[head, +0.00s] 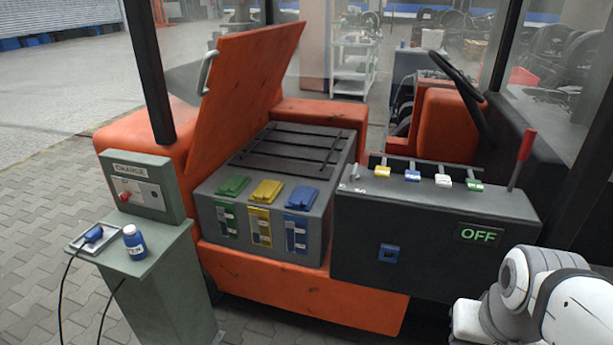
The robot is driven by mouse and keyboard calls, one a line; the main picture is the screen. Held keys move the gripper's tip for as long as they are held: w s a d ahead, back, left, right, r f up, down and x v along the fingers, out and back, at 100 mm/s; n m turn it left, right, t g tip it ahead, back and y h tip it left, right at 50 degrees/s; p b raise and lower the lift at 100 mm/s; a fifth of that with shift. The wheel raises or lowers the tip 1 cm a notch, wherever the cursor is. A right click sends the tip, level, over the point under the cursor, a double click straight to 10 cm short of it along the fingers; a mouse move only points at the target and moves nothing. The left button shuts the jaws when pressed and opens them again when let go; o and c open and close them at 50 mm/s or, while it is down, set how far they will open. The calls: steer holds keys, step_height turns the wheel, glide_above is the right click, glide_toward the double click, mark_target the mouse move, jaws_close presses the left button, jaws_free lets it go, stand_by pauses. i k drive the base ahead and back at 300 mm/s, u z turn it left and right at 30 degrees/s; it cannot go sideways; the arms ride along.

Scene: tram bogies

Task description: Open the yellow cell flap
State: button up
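The yellow cell flap (267,191) is in the head view, on the top front edge of the grey battery box (312,150). It appears to lie down, shut, between the green flap (233,185) on its left and the blue flap (302,198) on its right. A yellow-marked panel (260,225) sits below it on the box front. My white arm shows at the lower right, well apart from the flap. My gripper is not in view.
A charge post (150,250) with a blue bottle (134,242) and a blue plug (93,234) stands front left. A dark panel (430,230) reading OFF, with a red-handled lever (525,150), is right of the box.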

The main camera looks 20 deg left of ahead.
mark_target(267, 186)
steer(key=z, duration=0.05)
steer(key=k, duration=1.1)
steer(key=u, duration=0.6)
steer(key=i, duration=1.85)
steer(key=z, duration=0.4)
